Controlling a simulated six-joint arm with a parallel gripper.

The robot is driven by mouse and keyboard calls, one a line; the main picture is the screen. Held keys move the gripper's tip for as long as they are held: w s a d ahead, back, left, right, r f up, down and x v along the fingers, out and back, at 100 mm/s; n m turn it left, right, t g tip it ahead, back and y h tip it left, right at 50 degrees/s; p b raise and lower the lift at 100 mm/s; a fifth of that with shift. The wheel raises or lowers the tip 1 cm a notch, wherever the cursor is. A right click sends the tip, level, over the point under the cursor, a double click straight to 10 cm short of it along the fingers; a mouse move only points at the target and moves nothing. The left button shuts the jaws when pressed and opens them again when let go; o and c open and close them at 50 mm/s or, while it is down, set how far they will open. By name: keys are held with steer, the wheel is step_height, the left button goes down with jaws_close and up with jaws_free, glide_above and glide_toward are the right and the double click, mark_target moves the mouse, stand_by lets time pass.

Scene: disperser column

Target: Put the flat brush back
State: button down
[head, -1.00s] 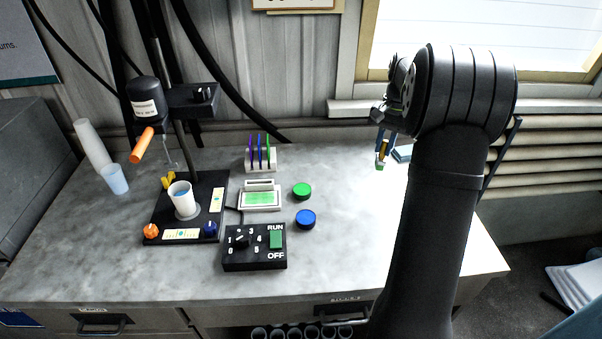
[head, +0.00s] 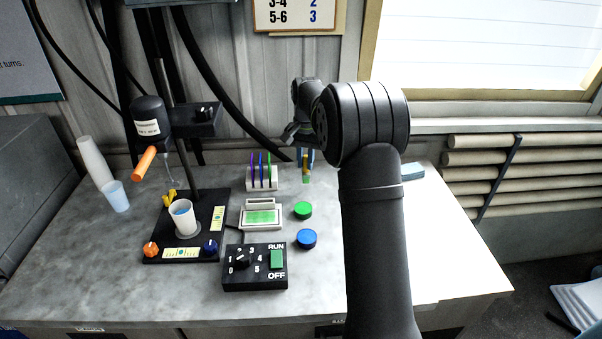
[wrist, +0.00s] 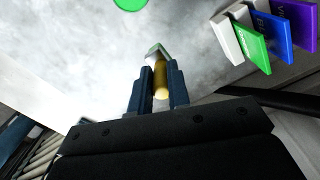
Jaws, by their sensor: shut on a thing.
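My gripper (head: 305,160) hangs above the back of the grey marble bench, just right of the card rack. Its blue fingers are shut on the flat brush (head: 306,174), which points downward with a yellow handle and a green tip. In the wrist view the brush (wrist: 160,79) sits between the two fingers (wrist: 158,95), its silver band and pale green end toward the bench. I cannot tell whether the tip touches the bench. A pale blue block (head: 412,171) lies at the back right, partly behind my arm.
The card rack (head: 262,184) holds purple, blue and green cards. Green (head: 303,210) and blue (head: 307,239) round lids lie in front. A switch box (head: 254,267), a small display (head: 263,216) and the disperser stand with a white cup (head: 183,217) are further left.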

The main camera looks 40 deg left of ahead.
steer(key=shift+s+a+f, duration=0.1)
steer(key=shift+a+f, duration=0.1)
steer(key=shift+f, duration=0.6)
steer(key=shift+s+a+f, duration=0.1)
steer(key=shift+a+f, duration=0.15)
steer(key=shift+f, duration=0.55)
steer(key=shift+a+f, duration=0.2)
steer(key=shift+f, duration=0.6)
steer(key=shift+f, duration=0.1)
steer(key=c, duration=1.4)
jaws_free()
steer(key=shift+o, duration=0.2)
step_height(320, 180, up, 12)
steer(key=shift+w, duration=0.15)
